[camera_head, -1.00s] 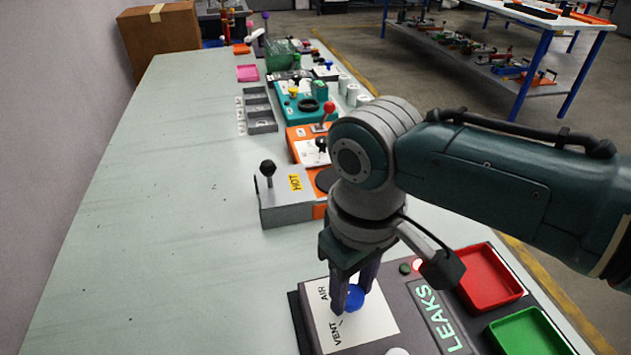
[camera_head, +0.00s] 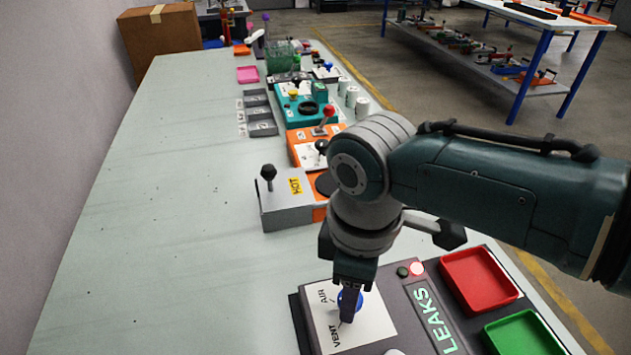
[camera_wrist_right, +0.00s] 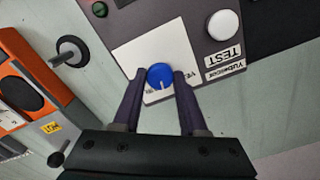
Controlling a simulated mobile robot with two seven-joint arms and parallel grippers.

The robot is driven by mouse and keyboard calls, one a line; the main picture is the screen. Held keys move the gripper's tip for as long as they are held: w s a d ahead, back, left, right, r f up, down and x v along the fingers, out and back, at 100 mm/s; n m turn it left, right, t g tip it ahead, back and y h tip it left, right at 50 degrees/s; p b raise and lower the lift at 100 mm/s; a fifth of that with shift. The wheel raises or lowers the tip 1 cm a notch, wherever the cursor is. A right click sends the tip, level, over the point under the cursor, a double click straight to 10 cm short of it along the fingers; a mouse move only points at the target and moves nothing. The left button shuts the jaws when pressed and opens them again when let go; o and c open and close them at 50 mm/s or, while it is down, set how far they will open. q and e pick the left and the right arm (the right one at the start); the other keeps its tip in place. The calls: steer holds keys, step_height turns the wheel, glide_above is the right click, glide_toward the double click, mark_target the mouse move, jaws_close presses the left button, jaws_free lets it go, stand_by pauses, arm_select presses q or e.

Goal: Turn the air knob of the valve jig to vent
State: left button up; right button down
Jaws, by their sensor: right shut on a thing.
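The valve jig (camera_head: 408,318) is a dark grey panel at the front right of the bench, with a white plate (camera_head: 372,325) marked AIR and VENT. The round blue air knob (camera_head: 344,296) sits on that plate. In the right wrist view the blue knob (camera_wrist_right: 159,76) lies between my fingertips, its white pointer line facing back toward the gripper palm. My right gripper (camera_head: 348,314) points down and is shut on the knob; it also shows in the right wrist view (camera_wrist_right: 160,80). The fingers partly hide the labels there. My left gripper is not in view.
A red tray (camera_head: 480,281) and a green tray (camera_head: 527,333) stand right. A grey HOT box (camera_head: 286,205) with a black lever stands behind. The bench's left side is clear.

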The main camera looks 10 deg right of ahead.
steer(key=n, duration=0.5)
steer(key=shift+n, duration=0.3)
steer(key=n, duration=0.4)
steer(key=shift+n, duration=0.3)
steer(key=shift+c, duration=2.2)
jaws_free()
step_height(320, 180, up, 10)
steer(key=p, duration=0.3)
